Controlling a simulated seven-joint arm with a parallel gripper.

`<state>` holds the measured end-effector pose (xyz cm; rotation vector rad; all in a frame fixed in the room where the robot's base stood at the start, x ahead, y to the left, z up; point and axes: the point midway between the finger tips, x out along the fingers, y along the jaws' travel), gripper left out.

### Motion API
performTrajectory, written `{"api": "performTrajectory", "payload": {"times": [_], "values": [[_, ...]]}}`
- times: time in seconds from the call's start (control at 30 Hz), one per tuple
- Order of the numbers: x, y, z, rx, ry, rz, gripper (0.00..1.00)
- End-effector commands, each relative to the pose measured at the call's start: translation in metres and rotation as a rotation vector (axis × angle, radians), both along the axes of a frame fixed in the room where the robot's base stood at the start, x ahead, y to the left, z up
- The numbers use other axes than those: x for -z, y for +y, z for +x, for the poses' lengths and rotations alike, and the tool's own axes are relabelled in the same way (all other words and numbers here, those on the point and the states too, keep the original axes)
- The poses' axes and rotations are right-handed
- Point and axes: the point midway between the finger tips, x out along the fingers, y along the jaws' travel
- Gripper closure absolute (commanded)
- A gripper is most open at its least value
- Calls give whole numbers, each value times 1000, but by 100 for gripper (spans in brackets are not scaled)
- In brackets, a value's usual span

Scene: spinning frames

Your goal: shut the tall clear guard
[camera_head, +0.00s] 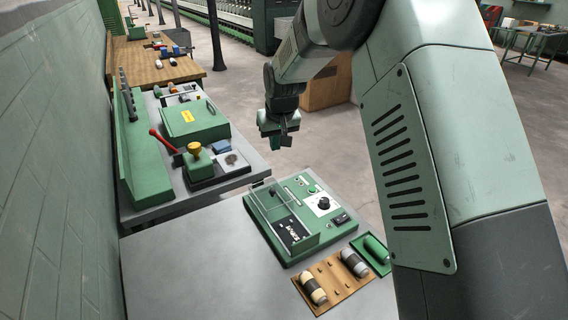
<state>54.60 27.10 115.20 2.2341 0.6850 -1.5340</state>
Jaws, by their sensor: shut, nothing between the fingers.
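The clear guard (267,194) is a see-through panel with thin pale edges on a green bench machine (322,235). It appears to stand up at the machine's left rear, above a dark recess (294,234); its exact angle is hard to tell. My gripper (282,143) is shut and empty. It hangs in the air above and behind the machine in the picture, apart from the guard.
A wooden tray (331,291) with spools and a green tray (372,256) lie in front of the machine. A second bench at left holds a green box (194,121) and a red-handled lever (163,141). The grey tabletop (190,265) left of the machine is clear.

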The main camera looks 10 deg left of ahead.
Motion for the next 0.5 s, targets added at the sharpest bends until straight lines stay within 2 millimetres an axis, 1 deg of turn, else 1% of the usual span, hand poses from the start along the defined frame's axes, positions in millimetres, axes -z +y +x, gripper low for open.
{"api": "performTrajectory", "payload": {"times": [0.03,0.1,0.33,0.5], "values": [[14,9,2,-12,7,1,100],[26,17,3,-21,10,2,100],[46,25,8,-28,13,4,100],[77,31,16,-28,16,3,100]]}}
